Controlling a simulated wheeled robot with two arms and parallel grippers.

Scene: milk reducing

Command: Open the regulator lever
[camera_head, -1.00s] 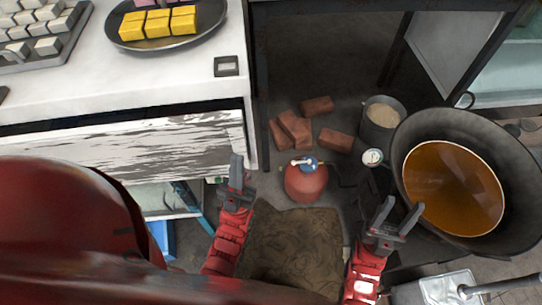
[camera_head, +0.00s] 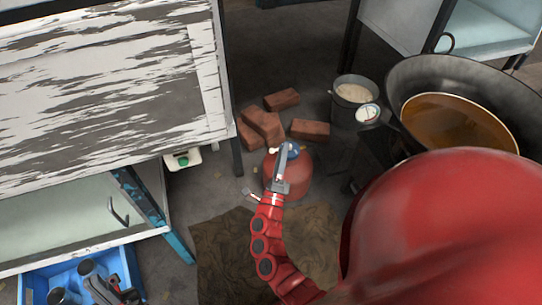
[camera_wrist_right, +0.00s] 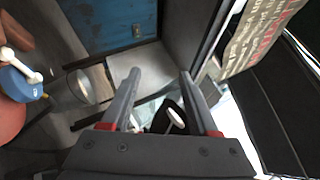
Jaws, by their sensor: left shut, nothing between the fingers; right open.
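The red gas canister (camera_head: 300,182) stands on the floor, with a blue regulator (camera_head: 294,149) on top. A white lever (camera_head: 274,150) shows at the regulator, partly covered by my left gripper (camera_head: 286,154). This gripper is shut and empty, its fingertips over the regulator; I cannot tell whether they touch the lever. In the right wrist view, the canister (camera_wrist_right: 8,118), the blue regulator (camera_wrist_right: 14,84) and the white lever (camera_wrist_right: 33,76) are at the left edge. My right gripper (camera_wrist_right: 159,76) is open and empty, apart from the regulator; I do not see it in the head view.
Several bricks (camera_head: 262,124) and a grey bucket (camera_head: 353,98) lie behind the canister. A large dark pan (camera_head: 400,76) with brown liquid is at right. A white worn cabinet (camera_head: 100,95) stands left, above a blue crate (camera_head: 35,287). A brown mat (camera_head: 222,255) lies in front.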

